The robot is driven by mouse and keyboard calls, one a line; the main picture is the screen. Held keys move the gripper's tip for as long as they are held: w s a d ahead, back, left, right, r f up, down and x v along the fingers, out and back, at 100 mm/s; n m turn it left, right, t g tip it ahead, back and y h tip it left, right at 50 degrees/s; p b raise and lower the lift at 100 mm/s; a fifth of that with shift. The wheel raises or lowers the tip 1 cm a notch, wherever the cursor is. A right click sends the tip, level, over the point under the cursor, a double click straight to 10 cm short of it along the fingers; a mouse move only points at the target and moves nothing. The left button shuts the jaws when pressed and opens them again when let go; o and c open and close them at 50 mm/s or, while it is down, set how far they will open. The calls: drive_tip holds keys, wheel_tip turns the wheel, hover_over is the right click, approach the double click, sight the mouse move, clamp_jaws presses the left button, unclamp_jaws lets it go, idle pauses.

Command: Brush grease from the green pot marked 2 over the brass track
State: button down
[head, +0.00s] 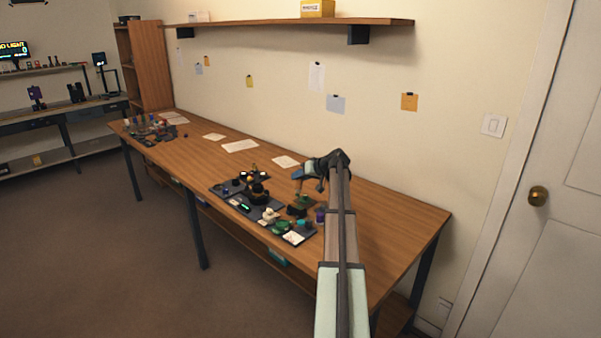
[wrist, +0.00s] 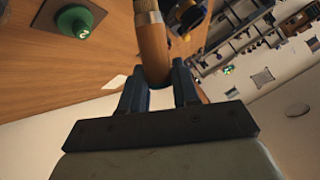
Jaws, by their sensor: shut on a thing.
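My gripper (wrist: 157,82) is shut on the brown handle of a brush (wrist: 153,50) in the wrist view. The brush's brass-coloured collar (wrist: 147,8) is at the top edge, and its bristles are out of view. The green pot marked 2 (wrist: 75,20) stands on a dark square base on the wooden table, apart from the brush to its left. In the head view my gripper (head: 297,186) is over the right part of the bench, above the parts, and the brush is too small to make out. I cannot make out the brass track for certain.
A dark ring-like part with blue and yellow (wrist: 188,12) is close beside the brush. In the head view, dark mats (head: 232,196) hold several small parts. The wooden bench (head: 400,215) is clear to the right, and paper sheets (head: 240,146) lie behind.

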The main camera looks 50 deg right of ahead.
sight(301, 183)
drive_tip(key=shift+f, duration=1.6)
drive_tip(key=shift+x, duration=0.8)
drive_tip(key=shift+s, duration=0.6)
drive_tip(key=shift+d+r, duration=0.1)
drive_tip(key=shift+r, duration=3.9)
drive_tip(key=shift+f, duration=0.15)
drive_tip(key=shift+s+f, duration=0.1)
drive_tip(key=shift+f, duration=0.15)
